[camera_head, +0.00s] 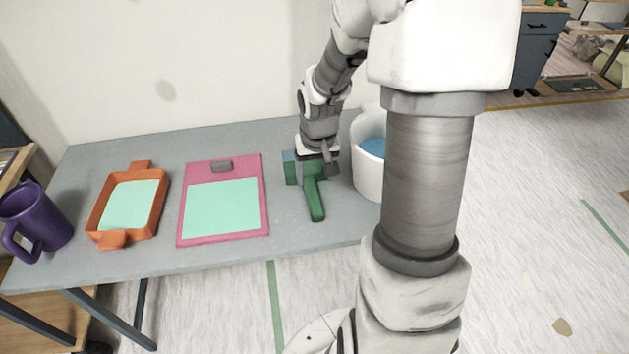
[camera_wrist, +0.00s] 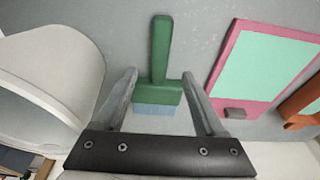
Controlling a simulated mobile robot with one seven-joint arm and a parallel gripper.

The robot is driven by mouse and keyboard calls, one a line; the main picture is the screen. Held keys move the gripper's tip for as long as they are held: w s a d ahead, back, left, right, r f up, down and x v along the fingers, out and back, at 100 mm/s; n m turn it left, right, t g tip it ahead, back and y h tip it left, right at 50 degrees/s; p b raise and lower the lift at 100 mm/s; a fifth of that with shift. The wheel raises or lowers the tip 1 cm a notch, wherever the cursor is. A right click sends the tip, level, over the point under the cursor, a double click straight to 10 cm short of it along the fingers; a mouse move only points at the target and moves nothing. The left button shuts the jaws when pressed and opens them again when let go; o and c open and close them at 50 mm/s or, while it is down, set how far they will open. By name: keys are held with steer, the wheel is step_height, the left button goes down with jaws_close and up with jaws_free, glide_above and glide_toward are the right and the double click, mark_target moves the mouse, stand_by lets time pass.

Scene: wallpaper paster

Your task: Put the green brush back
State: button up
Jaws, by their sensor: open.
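The green brush (camera_head: 315,202) lies on the grey table, its handle pointing toward the table's front edge. In the wrist view the brush (camera_wrist: 161,50) shows its green handle, wider green head and pale blue bristles. My gripper (camera_head: 318,168) is over the brush head in the head view and partly hides it. In the wrist view my gripper (camera_wrist: 160,76) is open, with one finger on each side of the brush head and gaps visible on both sides. I cannot tell the exact height of the fingertips above the table.
A white bucket (camera_head: 365,178) with blue contents stands right of the brush, partly hidden by my arm. A pink clipboard (camera_head: 180,225) with a mint sheet lies left of it. Farther left are an orange tray (camera_head: 97,218) and a purple mug (camera_head: 45,215). The table's front strip (camera_head: 150,258) is clear.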

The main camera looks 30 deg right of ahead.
steer(key=shift+s+r, duration=0.2)
steer(key=shift+r, duration=0.95)
